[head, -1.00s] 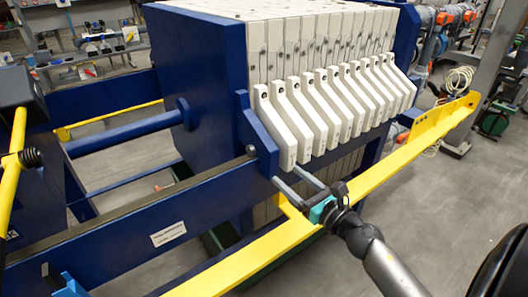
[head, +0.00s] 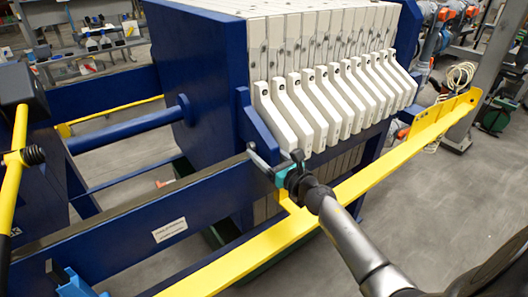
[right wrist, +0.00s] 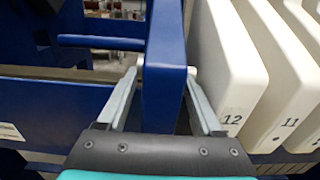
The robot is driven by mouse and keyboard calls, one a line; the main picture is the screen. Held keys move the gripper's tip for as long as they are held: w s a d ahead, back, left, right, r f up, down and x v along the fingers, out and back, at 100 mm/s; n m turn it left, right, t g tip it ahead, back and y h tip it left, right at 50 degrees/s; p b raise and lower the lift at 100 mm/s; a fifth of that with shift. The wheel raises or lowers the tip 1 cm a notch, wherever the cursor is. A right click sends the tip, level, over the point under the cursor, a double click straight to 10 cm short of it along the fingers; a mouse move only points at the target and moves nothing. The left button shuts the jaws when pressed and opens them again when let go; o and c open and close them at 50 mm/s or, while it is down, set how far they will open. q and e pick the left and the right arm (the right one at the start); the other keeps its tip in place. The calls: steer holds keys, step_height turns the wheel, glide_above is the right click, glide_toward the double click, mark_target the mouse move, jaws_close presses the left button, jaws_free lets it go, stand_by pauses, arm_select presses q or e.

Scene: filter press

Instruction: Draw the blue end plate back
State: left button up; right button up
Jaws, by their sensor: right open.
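The blue end plate (head: 205,85) stands upright at the left end of the row of white filter plates (head: 330,100). Its blue side handle (head: 258,128) sticks out toward me above the side rail. My right gripper (head: 264,158) is at the lower part of this handle. In the right wrist view the handle (right wrist: 164,75) stands between the two fingers of my open right gripper (right wrist: 166,72), one finger on each side. I cannot tell whether the fingers touch it. Part of my left gripper (head: 75,285) shows at the lower left edge; its fingers are unclear.
White plates numbered 12 (right wrist: 228,70) and 11 (right wrist: 280,75) stand just right of my right gripper. A yellow bar (head: 370,185) runs along the near side below my right arm. The blue side rail (head: 130,215) extends left, with open space left of the end plate.

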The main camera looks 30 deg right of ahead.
steer(key=shift+c, duration=0.2)
jaws_close()
stand_by(0.4)
stand_by(0.9)
